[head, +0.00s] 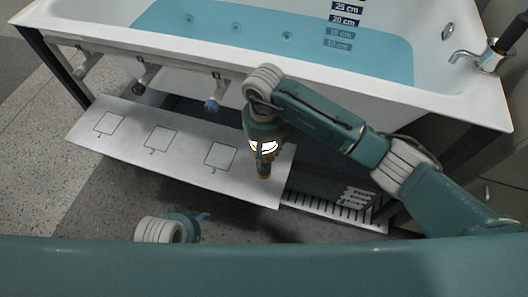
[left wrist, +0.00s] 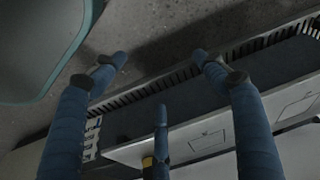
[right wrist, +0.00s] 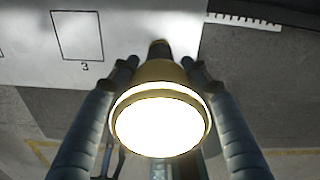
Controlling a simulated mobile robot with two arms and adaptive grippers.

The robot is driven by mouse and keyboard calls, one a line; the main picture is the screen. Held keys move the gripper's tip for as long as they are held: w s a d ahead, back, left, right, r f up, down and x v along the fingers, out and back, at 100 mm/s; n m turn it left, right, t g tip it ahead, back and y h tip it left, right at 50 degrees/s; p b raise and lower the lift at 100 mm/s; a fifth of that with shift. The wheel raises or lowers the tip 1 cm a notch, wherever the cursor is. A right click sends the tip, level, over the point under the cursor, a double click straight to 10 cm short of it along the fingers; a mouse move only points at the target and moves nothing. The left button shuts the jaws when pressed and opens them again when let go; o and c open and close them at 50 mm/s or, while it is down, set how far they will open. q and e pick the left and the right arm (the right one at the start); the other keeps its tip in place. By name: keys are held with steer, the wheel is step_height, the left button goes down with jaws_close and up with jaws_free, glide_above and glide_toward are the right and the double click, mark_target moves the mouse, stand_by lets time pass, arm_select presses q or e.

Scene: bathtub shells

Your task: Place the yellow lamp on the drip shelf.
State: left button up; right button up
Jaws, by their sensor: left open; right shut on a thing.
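The yellow lamp (head: 264,172) is in my right gripper (head: 264,158), over the right end of a pale shelf board. In the right wrist view the lamp (right wrist: 160,118) shows its glowing white face between the fingers, with a dark end pointing away. The pale board (head: 188,165) carries three outlined squares; square 3 is empty beside the lamp in the right wrist view. I cannot tell whether the lamp touches the board.
A white bathtub (head: 225,55) with blue water stands behind the board. Several knobs hang along its lower edge. A slotted grate (head: 335,212) lies to the right of the board. A metal tap (head: 475,60) is at the far right. Grey floor lies free at the left.

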mark_target(264, 146)
arm_select(q)
steer(key=shift+r, duration=0.3)
arm_select(e)
steer(key=shift+f, duration=0.1)
steer(key=o, duration=1.7)
steer(key=shift+c, duration=0.2)
arm_select(q)
steer(key=shift+r, duration=0.1)
steer(key=f, duration=0.1)
steer(key=f+p, duration=0.1)
steer(key=f, duration=0.3)
steer(key=shift+s, duration=0.25)
arm_select(e)
step_height(264, 146, up, 8)
steer(key=shift+f, duration=0.1)
steer(key=shift+f, duration=0.55)
step_height(264, 146, down, 6)
steer(key=shift+f+b, duration=0.1)
steer(key=shift+b, duration=0.45)
steer(key=shift+f, duration=0.2)
arm_select(q)
steer(key=shift+w+r+p, duration=0.1)
steer(key=shift+r+p, duration=0.35)
steer(key=shift+r, duration=0.3)
arm_select(e)
steer(key=shift+s+r, duration=0.15)
steer(key=shift+r, duration=1.9)
